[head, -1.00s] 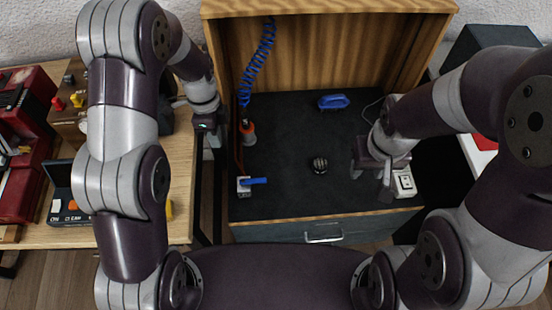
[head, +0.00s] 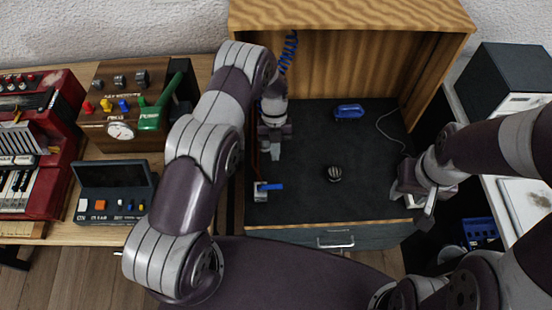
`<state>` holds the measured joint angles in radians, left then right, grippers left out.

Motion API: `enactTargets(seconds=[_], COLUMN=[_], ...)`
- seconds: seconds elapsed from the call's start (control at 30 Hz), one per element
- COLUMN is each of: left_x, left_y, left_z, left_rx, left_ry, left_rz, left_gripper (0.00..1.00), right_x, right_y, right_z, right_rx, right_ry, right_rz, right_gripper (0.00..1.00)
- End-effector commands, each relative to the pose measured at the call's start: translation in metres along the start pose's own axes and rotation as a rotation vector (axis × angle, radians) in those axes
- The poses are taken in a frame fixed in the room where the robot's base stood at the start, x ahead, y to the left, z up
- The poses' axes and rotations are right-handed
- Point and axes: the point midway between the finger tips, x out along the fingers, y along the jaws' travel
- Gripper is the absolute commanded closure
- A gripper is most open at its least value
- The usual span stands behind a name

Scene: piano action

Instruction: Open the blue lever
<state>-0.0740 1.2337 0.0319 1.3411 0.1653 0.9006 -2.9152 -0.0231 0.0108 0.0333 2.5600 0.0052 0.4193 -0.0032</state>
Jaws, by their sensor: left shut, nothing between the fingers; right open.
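The blue lever (head: 271,187) is a small blue handle on a pale fitting at the left front of the dark worktop. Its handle points to the right in the head view. My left gripper (head: 275,155) is shut and empty, pointing down over the worktop's left side, a little behind the lever and apart from it in the picture. Its height above the worktop is hard to judge. My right gripper (head: 427,214) is open and empty at the worktop's front right corner.
The dark worktop (head: 310,205) has a wooden back panel. A dark round knob-like object (head: 334,173) and a blue-handled object (head: 349,112) are on it. A coiled blue hose (head: 288,52) hangs behind my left arm. A wooden table with gadgets (head: 120,110) stands left.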

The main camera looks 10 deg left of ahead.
Motion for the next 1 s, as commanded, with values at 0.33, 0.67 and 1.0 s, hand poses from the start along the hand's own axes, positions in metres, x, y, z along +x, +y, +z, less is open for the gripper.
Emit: enactTargets(seconds=[0.33,0.67,1.0], left_x=[0.064,0.084,0.084], left_y=[0.000,0.000,0.000], left_z=[-0.001,0.000,-0.001], left_rx=[0.000,-0.001,-0.004], left_ry=[0.002,-0.001,0.000], left_rz=[0.001,0.000,-0.001], left_gripper=[1.00,1.00,1.00], right_x=[-0.006,-0.006,-0.006], right_y=[0.000,0.000,0.000], right_z=[-0.001,-0.001,-0.001], right_rx=[0.000,0.000,0.000], right_ry=[0.000,0.000,0.000], right_rz=[0.000,0.000,0.000], right_gripper=[0.57,0.57,0.57])
